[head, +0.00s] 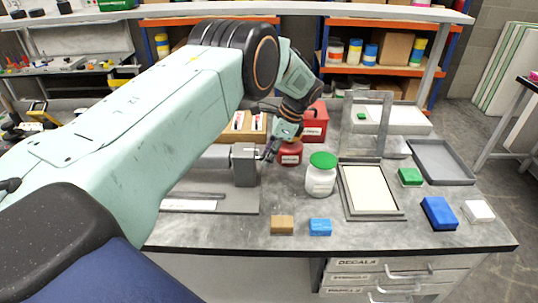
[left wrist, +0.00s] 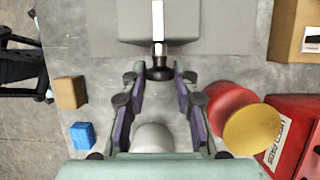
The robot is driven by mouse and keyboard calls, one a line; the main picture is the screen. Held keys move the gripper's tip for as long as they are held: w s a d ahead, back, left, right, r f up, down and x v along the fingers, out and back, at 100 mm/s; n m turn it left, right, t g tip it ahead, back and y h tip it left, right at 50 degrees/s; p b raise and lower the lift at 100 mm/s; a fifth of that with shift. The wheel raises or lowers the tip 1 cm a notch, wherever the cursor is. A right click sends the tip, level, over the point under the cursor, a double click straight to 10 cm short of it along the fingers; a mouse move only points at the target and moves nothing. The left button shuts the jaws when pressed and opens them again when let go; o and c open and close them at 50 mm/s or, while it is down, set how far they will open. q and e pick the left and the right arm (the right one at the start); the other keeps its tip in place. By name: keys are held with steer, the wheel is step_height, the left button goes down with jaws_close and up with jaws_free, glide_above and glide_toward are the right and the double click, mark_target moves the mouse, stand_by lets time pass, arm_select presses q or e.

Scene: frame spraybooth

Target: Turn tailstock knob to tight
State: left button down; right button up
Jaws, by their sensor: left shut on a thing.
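The tailstock (head: 245,165) is a grey block on a grey base, in the middle of the bench in the head view. It also fills the top of the left wrist view (left wrist: 215,32), with a white bar running along it. The tailstock knob (left wrist: 159,72) is small and dark, at the end of a short shaft facing my gripper. My left gripper (left wrist: 160,80) has one finger on each side of the knob and is shut on it. In the head view my left gripper (head: 270,150) is at the block's right side, and the knob is hard to make out. My right gripper is not in view.
A red tin (head: 290,155) stands close right of the gripper. Tan (head: 282,225) and blue (head: 320,227) blocks lie near the front edge.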

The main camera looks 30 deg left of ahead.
arm_select(q)
steer(key=c, duration=1)
jaws_free()
steer(key=shift+c, duration=0.2)
steer(key=v, duration=1.2)
steer(key=shift+d, duration=0.1)
